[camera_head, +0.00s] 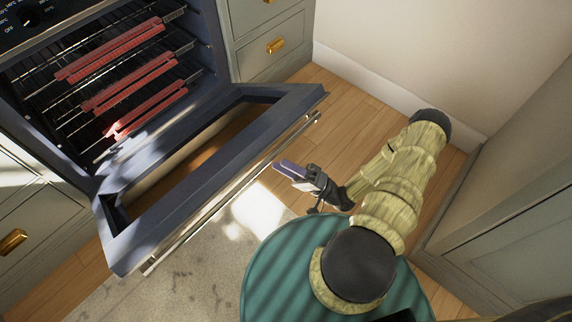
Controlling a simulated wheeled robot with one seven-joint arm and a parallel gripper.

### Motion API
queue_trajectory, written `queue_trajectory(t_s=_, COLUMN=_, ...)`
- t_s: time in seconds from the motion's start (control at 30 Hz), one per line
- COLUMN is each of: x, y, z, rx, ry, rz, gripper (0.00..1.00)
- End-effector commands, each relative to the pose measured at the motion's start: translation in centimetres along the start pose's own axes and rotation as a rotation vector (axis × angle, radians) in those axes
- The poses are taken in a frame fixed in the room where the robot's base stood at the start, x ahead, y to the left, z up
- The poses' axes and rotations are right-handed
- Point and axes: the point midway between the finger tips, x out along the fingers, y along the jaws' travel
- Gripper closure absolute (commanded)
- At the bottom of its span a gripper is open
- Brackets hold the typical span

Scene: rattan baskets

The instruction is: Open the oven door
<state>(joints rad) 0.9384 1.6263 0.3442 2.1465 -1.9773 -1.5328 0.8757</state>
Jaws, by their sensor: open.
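The oven (15,85) stands at the upper left, with several wire racks with red edges inside. Its oven door (205,185) is swung down and out, well open, and the oven's inside shows. The long metal door handle (225,200) runs along the door's outer edge. My gripper (280,170) is just to the right of the handle, near its right half. A small gap shows between them in the picture. The jaws look empty, and the gap between the fingers is hard to see.
Grey drawers with brass pulls (275,45) flank the oven. A white wall (400,50) and a grey cabinet (520,215) close off the right side. Wooden floor (350,100) and a pale rug (200,280) lie below the door.

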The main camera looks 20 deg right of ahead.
Motion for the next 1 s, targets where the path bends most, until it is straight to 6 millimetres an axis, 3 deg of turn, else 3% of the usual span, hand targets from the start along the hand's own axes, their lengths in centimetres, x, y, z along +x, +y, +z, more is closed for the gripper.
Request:
queue_trajectory(t_s=0.37, x=-0.5, y=0.3, z=0.1, rx=0.002, ry=-0.003, rz=0.008, gripper=0.56)
queue_trajectory(t_s=1.0, x=-3.9, y=1.6, z=0.0, rx=0.001, ry=-0.002, rz=0.009, gripper=0.56)
